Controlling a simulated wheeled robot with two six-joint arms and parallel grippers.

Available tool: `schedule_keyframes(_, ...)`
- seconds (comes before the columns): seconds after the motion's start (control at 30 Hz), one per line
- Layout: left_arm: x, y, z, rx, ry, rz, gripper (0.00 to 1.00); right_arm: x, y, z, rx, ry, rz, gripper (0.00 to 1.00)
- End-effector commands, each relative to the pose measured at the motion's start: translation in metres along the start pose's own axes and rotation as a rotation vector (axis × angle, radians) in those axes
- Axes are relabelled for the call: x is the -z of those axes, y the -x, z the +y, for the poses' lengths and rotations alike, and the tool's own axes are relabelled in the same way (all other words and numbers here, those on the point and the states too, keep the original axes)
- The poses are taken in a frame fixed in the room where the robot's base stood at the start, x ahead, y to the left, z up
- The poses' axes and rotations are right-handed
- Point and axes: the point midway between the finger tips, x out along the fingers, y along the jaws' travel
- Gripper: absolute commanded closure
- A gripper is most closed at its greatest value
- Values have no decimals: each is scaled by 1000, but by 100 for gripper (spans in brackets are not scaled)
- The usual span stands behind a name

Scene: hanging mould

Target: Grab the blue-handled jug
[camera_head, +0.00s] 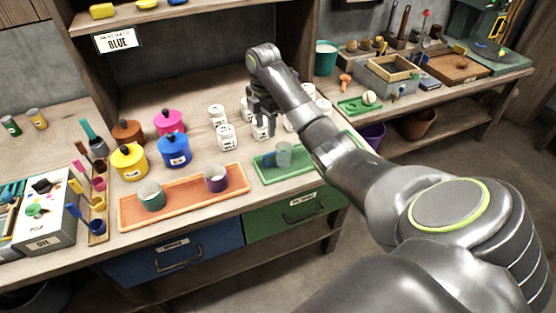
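A small greyish see-through jug (284,154) with a blue handle (268,159) stands upright on the green tray (300,166) at the front of the workbench. The handle points left. My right gripper (263,130) hangs fingers down, above and behind the jug, near the white jars. Its fingers look apart with nothing held, and it does not touch the jug. My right arm comes in from the right and covers part of the green tray. My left gripper is not in view.
Several white jars (226,137) stand close around and behind my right gripper. An orange tray (185,191) with two cups lies left of the green tray. Blue (174,151), yellow (129,161) and pink (169,122) lidded pots stand behind it. A shelf (150,20) overhangs at the back left.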

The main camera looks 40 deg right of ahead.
Motion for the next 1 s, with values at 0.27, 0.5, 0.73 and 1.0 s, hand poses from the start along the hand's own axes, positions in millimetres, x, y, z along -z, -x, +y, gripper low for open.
schedule_keyframes(0.27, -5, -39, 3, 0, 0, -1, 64, 0, -40, 0, -1, -2, -1, 60)
schedule_keyframes(0.5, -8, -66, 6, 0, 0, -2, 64, 0, -66, 0, -1, -3, -1, 60)
schedule_keyframes(0.73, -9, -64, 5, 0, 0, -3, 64, 1, -99, 0, 2, -4, 1, 60)
schedule_keyframes(1.0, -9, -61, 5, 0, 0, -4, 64, 1, -120, 1, 3, -3, 1, 60)
